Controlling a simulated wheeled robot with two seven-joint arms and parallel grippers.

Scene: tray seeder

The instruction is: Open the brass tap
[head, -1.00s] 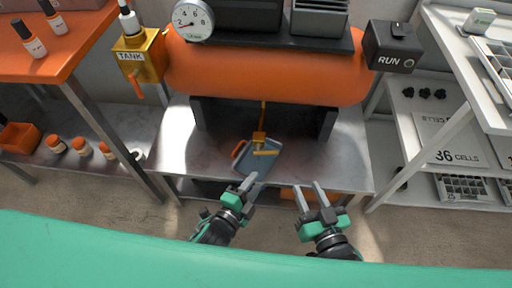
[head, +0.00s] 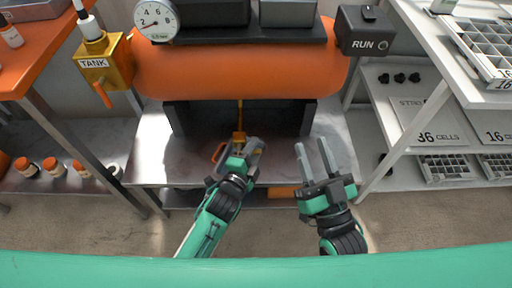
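The brass tap (head: 238,135) hangs on a thin brass pipe under the orange tank (head: 240,72), near the middle of the head view. My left gripper (head: 247,147) is at the tap and covers its lower part and its handle. I cannot tell whether the fingers touch it or how far apart they are. My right gripper (head: 313,150) is open and empty to the right of the tap, in front of the metal bench.
A dark stand (head: 182,120) surrounds the tap's space on the metal bench (head: 152,150). A yellow TANK valve box (head: 103,65) with an orange lever is at the left. A RUN box (head: 363,33) is at the right. White shelves with cell trays (head: 446,167) stand at the far right.

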